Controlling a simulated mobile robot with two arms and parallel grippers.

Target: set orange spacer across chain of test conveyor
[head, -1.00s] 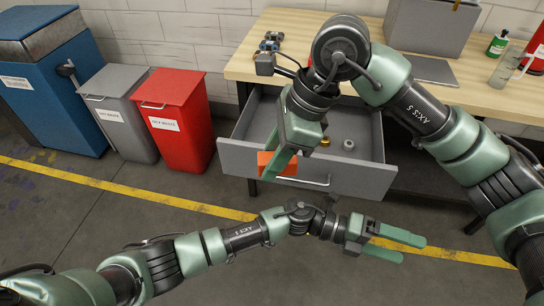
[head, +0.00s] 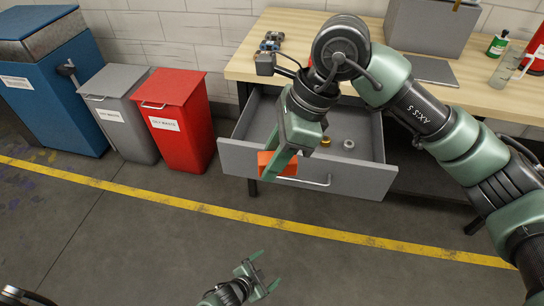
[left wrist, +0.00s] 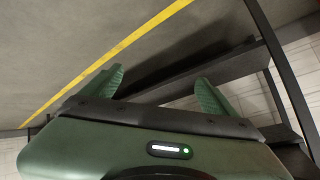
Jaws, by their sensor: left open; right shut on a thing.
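The orange spacer (head: 264,164) is a block held at the front of the open drawer, in the head view. My right gripper (head: 279,163) is shut on it, one finger crossing its face. I cannot tell whether the spacer touches the drawer front. A small item of dark and bluish links (head: 270,43) lies at the back left of the bench; it may be the test conveyor's chain, but it is too small to be sure. My left gripper (head: 262,276) is open and empty over the floor; its spread fingers also show in the left wrist view (left wrist: 160,88).
The open drawer (head: 350,180) holds a brass ring (head: 326,141) and a grey ring (head: 348,145). The wooden bench (head: 262,66) carries a grey box (head: 430,28), a flat grey plate (head: 432,70) and bottles at right. A red bin (head: 182,140) stands left of the drawer. The floor in front is clear.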

